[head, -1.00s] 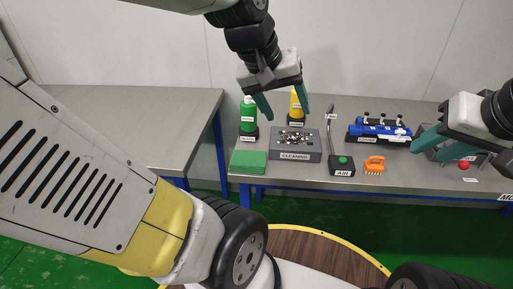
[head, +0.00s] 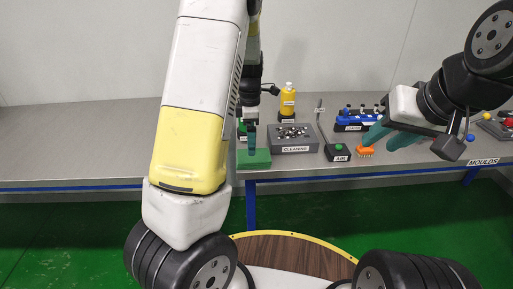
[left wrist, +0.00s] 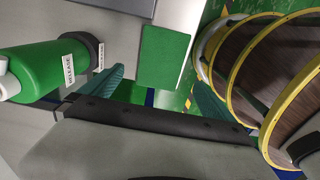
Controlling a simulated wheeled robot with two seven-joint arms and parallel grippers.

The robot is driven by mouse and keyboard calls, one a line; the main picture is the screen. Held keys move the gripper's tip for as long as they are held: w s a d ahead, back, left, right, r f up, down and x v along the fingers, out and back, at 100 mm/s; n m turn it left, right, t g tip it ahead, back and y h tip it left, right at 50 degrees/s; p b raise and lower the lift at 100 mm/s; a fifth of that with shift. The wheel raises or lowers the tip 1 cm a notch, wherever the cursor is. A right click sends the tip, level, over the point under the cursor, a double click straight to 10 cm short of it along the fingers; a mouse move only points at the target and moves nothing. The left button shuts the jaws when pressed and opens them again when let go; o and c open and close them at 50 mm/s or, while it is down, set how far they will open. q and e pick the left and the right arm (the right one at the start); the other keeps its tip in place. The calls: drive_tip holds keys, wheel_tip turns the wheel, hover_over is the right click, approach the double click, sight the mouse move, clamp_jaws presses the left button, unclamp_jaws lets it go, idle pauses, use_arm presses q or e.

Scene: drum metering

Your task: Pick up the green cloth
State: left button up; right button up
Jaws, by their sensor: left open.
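The green cloth (head: 258,159) lies flat at the front left corner of the cleaning area, by the bench's front edge; my left arm hides its left part. In the left wrist view the cloth (left wrist: 165,57) is a flat green rectangle beyond the gap between my fingers. My left gripper (head: 252,139) is over the cloth in the head view, pointing down, seen edge-on. In the left wrist view its teal fingers (left wrist: 160,92) are wide apart with nothing between them. My right gripper (head: 383,139) has its fingers apart and empty, near the orange brush in the picture.
A green bottle labelled RELEASE (left wrist: 40,68) stands close to my left gripper. A grey CLEANING tray (head: 292,146), a yellow bottle (head: 288,98), an AIR stand (head: 337,152), an orange brush (head: 365,151) and a blue fixture (head: 358,120) stand farther right. The left bench top (head: 70,145) is clear.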

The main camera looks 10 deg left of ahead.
use_arm(q)
drive_tip(key=f, duration=0.7)
drive_tip(key=shift+d+f, duration=0.1)
drive_tip(key=shift+d, duration=0.25)
drive_tip(key=shift+c, duration=0.4)
drive_tip(key=shift+w, duration=0.1)
drive_tip(key=c, duration=1.3)
drive_tip(key=shift+o, duration=0.2)
drive_tip(key=shift+r, duration=0.7)
wheel_tip(320, 180, up, 3)
drive_tip(key=shift+f, duration=0.2)
drive_tip(key=s+d+r, duration=0.1)
drive_tip(key=s+d, duration=0.8)
drive_tip(key=s, duration=0.4)
drive_tip(key=shift+s, duration=0.2)
